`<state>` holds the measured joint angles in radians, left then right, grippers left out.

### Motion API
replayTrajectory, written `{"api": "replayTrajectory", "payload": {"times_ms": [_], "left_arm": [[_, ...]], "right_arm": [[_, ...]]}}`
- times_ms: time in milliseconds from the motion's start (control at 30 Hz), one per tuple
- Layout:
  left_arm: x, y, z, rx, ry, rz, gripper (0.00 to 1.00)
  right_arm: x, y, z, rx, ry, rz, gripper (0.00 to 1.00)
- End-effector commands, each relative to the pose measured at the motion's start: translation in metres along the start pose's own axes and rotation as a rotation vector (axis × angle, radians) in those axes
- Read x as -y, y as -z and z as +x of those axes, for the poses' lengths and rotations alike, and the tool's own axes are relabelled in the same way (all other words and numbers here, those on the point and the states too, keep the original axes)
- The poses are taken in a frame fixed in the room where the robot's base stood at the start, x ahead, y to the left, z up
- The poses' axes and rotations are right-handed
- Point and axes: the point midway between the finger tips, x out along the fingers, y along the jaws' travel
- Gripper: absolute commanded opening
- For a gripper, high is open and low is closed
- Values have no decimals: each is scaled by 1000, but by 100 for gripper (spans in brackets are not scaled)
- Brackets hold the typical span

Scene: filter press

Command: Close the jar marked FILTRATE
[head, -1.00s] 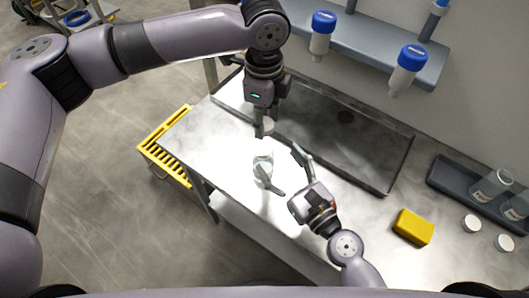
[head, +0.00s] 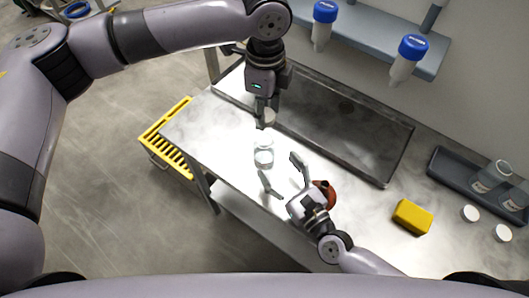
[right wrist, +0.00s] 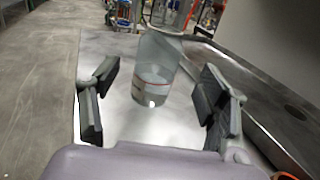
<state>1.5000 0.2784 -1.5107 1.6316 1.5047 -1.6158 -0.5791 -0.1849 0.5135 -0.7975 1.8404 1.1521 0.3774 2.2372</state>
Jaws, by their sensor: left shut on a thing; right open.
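A clear glass jar (head: 263,157) with some liquid stands upright on the steel bench; the right wrist view shows it (right wrist: 156,88) with a red line on its side. I cannot read its label. My left gripper (head: 266,108) points down and is shut on a white lid (head: 266,120), held behind and above the jar, apart from it. My right gripper (head: 281,172) is open and empty. Its fingers point at the jar from the front right, one to each side, and appear clear of the glass; they also show in the right wrist view (right wrist: 158,105).
A reddish-brown object (head: 327,190) lies close beside my right gripper, partly hidden. A yellow sponge (head: 413,217), two white lids (head: 470,213) and a dark tray (head: 447,171) with jars are to the right. A sink (head: 370,150) and a shelf with blue-capped tubes (head: 410,48) are behind.

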Motion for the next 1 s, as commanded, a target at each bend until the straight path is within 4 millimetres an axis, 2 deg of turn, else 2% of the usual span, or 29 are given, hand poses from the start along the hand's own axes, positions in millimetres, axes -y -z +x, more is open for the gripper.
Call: {"api": "replayTrajectory", "payload": {"times_ms": [33,67,300,500,900,1000], "left_arm": [[0,0,0,0,0,0,26],[0,0,0,0,0,0,26],[0,0,0,0,0,0,26],[0,0,0,0,0,0,26],[0,0,0,0,0,0,26],[0,0,0,0,0,0,26]], "right_arm": [[0,11,0,-1,-3,-6,70],[0,12,4,4,-1,-3,70],[-1,10,50,4,0,2,70],[0,10,70,2,-1,1,70],[0,10,75,1,-1,0,70],[0,10,75,1,-1,0,63]]}}
